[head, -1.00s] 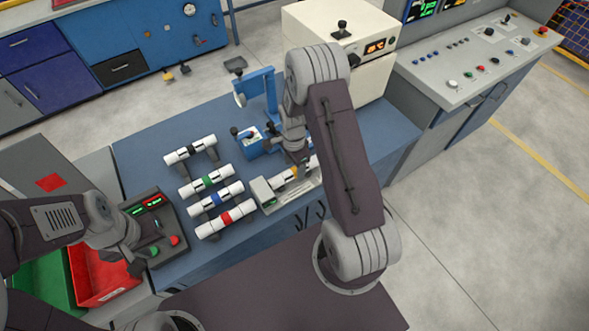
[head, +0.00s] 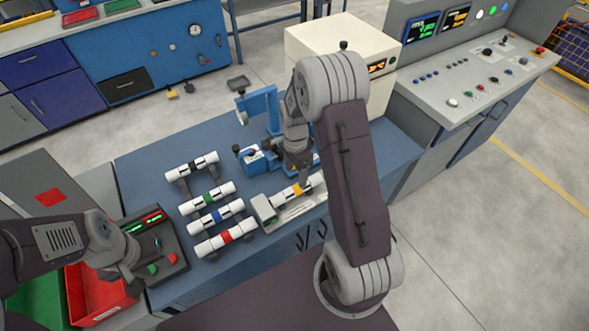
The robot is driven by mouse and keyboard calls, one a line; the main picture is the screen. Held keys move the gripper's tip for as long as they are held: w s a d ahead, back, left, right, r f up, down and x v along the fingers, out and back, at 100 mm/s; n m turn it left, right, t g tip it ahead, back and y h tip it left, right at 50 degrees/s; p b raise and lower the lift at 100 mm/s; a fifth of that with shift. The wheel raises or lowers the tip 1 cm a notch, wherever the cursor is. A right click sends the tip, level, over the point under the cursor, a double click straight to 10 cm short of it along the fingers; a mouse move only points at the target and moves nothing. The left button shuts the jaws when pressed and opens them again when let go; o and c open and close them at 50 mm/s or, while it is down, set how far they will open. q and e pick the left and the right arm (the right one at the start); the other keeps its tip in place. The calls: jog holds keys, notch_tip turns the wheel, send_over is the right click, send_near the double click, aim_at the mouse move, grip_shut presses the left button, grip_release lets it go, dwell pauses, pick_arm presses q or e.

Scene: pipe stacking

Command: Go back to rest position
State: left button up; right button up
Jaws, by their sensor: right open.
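My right gripper (head: 303,174) is open, just above the yellow-banded white pipe (head: 291,192), which lies on a grey device (head: 284,216) at the front edge of the blue bench. The gripper holds nothing that I can see; its arm covers the right end of the device. My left gripper (head: 134,281) is at the lower left, beside the dark control box and over the edge of the red bin; its jaws are too small and dark to read. White pipes with black (head: 192,165), green (head: 206,197), blue (head: 216,215) and red (head: 226,237) bands lie on supports on the bench.
The dark control box (head: 172,240) has lit displays and buttons. The red bin (head: 100,300) stands in front of it at the left. A blue stand (head: 262,104) and a cream machine (head: 318,43) are at the bench's back. A grey console (head: 470,75) is at the right.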

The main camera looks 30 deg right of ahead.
jog(key=s+a+r+n+t, duration=0.1)
jog(key=a+r+n+t, duration=0.15)
jog(key=a+r, duration=0.4)
jog(key=s+n+g, duration=0.1)
jog(key=s+n, duration=1.1)
jog(key=n, duration=0.2)
jog(key=shift+a+r, duration=0.4)
